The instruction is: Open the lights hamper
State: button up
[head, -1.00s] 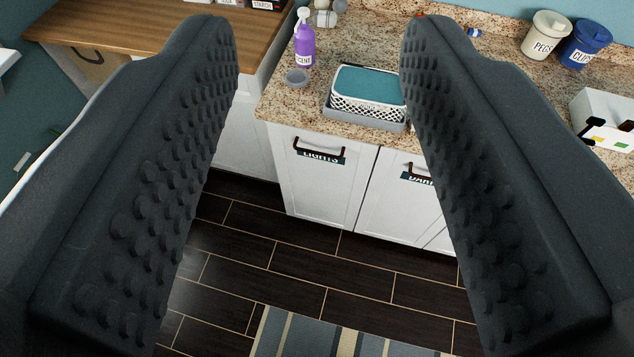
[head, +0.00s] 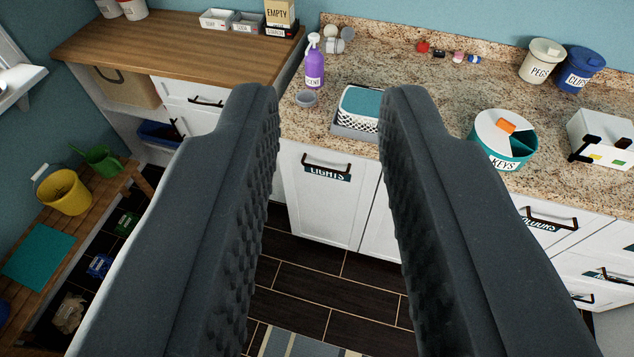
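The lights hamper (head: 325,210) is a white cabinet front below the granite counter, in the middle of the head view. It looks closed. A dark handle (head: 327,165) runs across its top, with a teal "LIGHTS" label (head: 326,174) just under it. My gripper (head: 328,95) is open and empty. Its two dark, studded fingers stand either side of the hamper front in the picture, apart from the handle. The right finger hides much of the white front beside the hamper.
On the counter (head: 440,80) stand a purple spray bottle (head: 314,68), a basket on a tray (head: 345,128), a "KEYS" tub (head: 512,150) and a white box (head: 600,138). A wooden bench (head: 45,240) with a yellow bucket (head: 66,192) stands left. Dark floor (head: 310,285) lies below.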

aim_at(330, 193)
jog(key=u, duration=0.15)
jog(key=k, duration=0.2)
jog(key=z, duration=0.35)
jog(key=i, duration=1.15)
jog(key=u, duration=0.3)
